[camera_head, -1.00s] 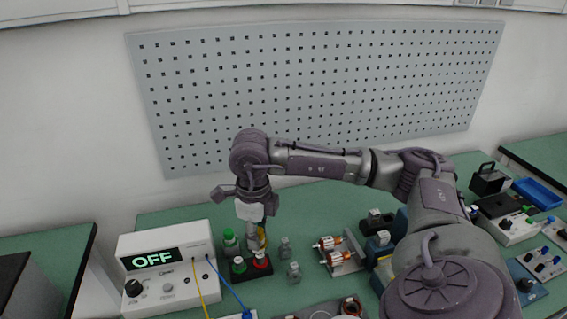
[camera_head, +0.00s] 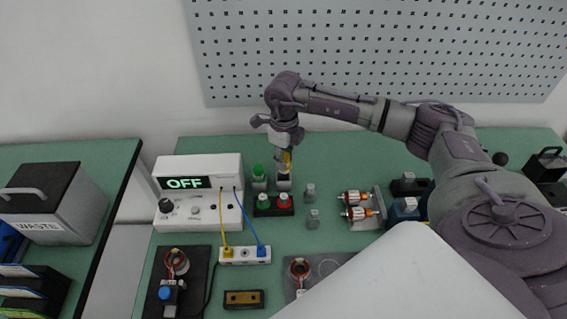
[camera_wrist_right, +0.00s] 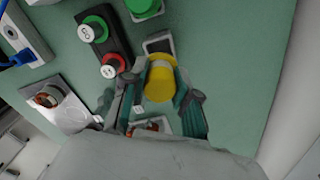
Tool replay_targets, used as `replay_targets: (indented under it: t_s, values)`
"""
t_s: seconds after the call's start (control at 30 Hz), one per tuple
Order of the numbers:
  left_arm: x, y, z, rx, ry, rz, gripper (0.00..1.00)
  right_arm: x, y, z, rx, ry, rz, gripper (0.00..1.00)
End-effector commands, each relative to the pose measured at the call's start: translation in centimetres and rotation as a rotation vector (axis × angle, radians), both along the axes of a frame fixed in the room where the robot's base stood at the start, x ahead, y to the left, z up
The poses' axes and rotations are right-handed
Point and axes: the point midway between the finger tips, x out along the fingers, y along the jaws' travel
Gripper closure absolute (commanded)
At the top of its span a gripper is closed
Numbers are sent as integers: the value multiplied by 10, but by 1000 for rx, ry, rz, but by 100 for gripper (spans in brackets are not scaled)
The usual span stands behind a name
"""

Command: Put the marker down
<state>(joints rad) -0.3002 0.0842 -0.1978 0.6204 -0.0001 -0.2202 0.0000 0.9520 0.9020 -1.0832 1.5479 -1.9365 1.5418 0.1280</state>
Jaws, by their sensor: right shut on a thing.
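The yellow marker (camera_wrist_right: 160,80) is between the two fingers of my right gripper (camera_wrist_right: 158,98), which is shut on it. In the head view the right gripper (camera_head: 287,148) points down, with a bit of the marker's yellow (camera_head: 287,161) below it. Directly beneath is a small grey holder (camera_head: 284,184). The wrist view shows its dark square opening (camera_wrist_right: 158,43) next to the marker's yellow end. I cannot tell whether the marker touches the holder. My left gripper is in neither view.
A green-topped item in a similar holder (camera_head: 259,180) stands close at left. A black block with green and red knobs (camera_head: 274,206) lies in front. The power supply reading OFF (camera_head: 199,184) is left; grey pieces (camera_head: 311,192) and copper rotors (camera_head: 355,205) are right.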

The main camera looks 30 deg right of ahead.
Motion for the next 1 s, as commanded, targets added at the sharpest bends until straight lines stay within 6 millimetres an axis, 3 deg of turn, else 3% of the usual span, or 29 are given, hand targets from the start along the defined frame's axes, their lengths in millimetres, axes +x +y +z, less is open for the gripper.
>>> replay_targets:
  t_s: [0.4,0.93,0.97,1.0]
  values:
    - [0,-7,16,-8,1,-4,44,3,1,-42,0,1,1,100]
    - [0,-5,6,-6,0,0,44,4,1,-53,0,0,1,100]
    - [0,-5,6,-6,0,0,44,4,1,-52,0,0,1,69]
    - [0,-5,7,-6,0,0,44,4,1,-51,0,0,1,62]
